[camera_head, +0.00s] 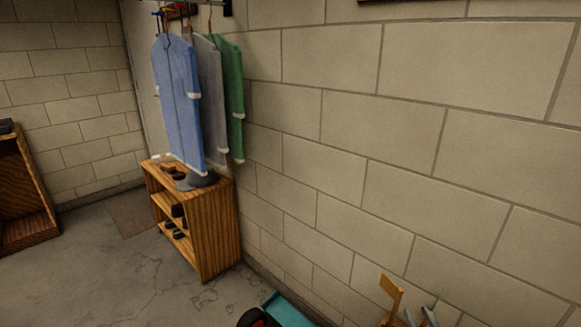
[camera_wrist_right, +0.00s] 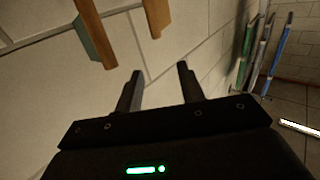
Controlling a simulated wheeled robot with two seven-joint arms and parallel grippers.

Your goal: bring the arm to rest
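My right gripper (camera_head: 421,317) shows at the bottom right of the head view, where its two grey fingertips stick up next to a wooden piece (camera_head: 391,288). In the right wrist view, the right gripper (camera_wrist_right: 159,82) has its two dark fingers apart with nothing between them. Beyond the fingertips there is wall. Most of the right arm is out of the head view. My left gripper is in neither view.
A block wall (camera_head: 380,150) runs along the right. A wooden shelf (camera_head: 208,235) with shoes stands against it, under hanging coats (camera_head: 178,100). A teal thing (camera_head: 288,306) and a red-black thing (camera_head: 258,319) are cut off below. Wooden pieces (camera_wrist_right: 95,30) hang close in the wrist view.

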